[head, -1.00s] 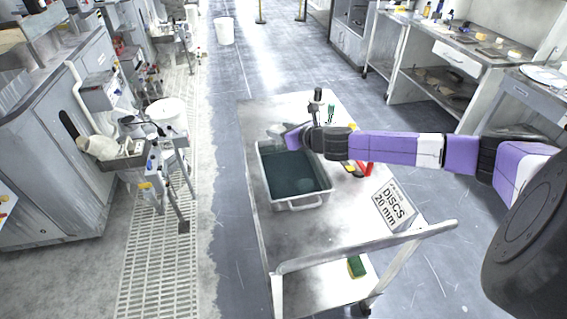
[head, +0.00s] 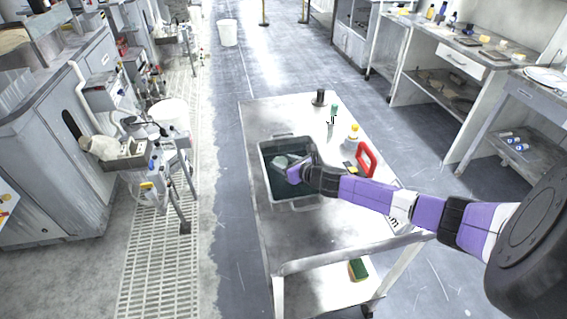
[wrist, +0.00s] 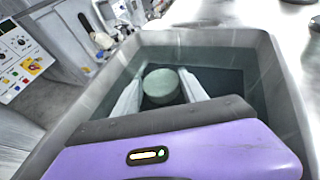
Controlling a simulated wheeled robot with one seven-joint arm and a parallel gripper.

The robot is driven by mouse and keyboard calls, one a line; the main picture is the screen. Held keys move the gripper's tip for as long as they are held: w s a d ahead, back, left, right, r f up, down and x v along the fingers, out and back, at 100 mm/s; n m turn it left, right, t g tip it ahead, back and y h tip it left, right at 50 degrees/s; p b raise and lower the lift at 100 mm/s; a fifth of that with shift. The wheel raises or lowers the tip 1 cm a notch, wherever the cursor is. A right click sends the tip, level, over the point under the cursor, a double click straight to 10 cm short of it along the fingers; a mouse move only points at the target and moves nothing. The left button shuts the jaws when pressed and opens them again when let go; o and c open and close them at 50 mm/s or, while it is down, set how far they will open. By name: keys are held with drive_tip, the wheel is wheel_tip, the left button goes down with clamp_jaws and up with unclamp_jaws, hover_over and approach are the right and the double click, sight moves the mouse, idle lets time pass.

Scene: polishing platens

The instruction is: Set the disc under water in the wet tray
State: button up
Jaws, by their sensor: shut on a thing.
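The wet tray (head: 263,172) is a grey, open tub of dark water on the cart top; its wall also shows in the wrist view (wrist: 283,85). My gripper (head: 284,162) reaches down inside the tray's rim. In the wrist view my gripper (wrist: 161,88) has its two pale fingers closed on the sides of a round, grey-green disc (wrist: 162,84). The disc lies flat-face up between the fingertips, over the dark water. I cannot tell whether its underside is below the surface. In the head view the disc is hard to make out.
My arm hides most of the sign at the right edge. The cart top (head: 320,240) in front of the tray is clear.

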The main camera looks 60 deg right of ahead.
drive_tip(key=shift+f, duration=0.1)
drive_tip(key=o, duration=1.5)
drive_tip(key=shift+c, duration=0.2)
drive_tip(key=shift+r, duration=0.2)
drive_tip(key=shift+s+r, duration=0.15)
drive_tip(key=shift+s, duration=0.25)
drive_tip(key=v, duration=1.1)
drive_tip(key=shift+a, duration=0.15)
